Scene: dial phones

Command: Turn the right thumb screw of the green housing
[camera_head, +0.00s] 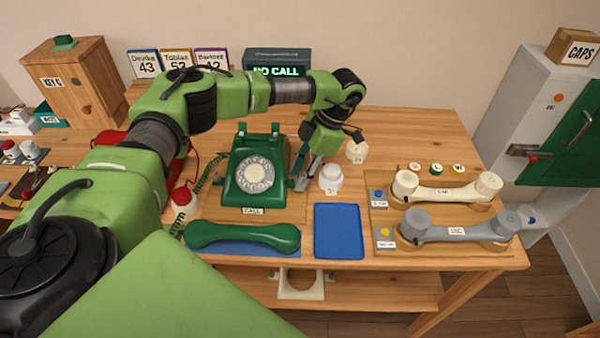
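The green housing (232,190) is a dial telephone with a pale round dial (255,175), standing on the wooden table. Its cradle is empty. The green handset (243,236) lies in front of it on a blue mat. My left arm reaches across from the left behind the phone and bends down. My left gripper (304,178) points down close beside the housing's right side. Its fingers cover the area where a right thumb screw could be; I cannot make the screw out. Whether the fingers touch the housing or are closed is unclear. My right gripper is not in view.
A white knobbed object (331,178) stands just right of my gripper, and a round white tag (356,152) behind it. A blue tray (339,231) lies in front. Cream (447,193) and grey (455,228) handsets lie at right. A red-and-white object (181,197) stands left.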

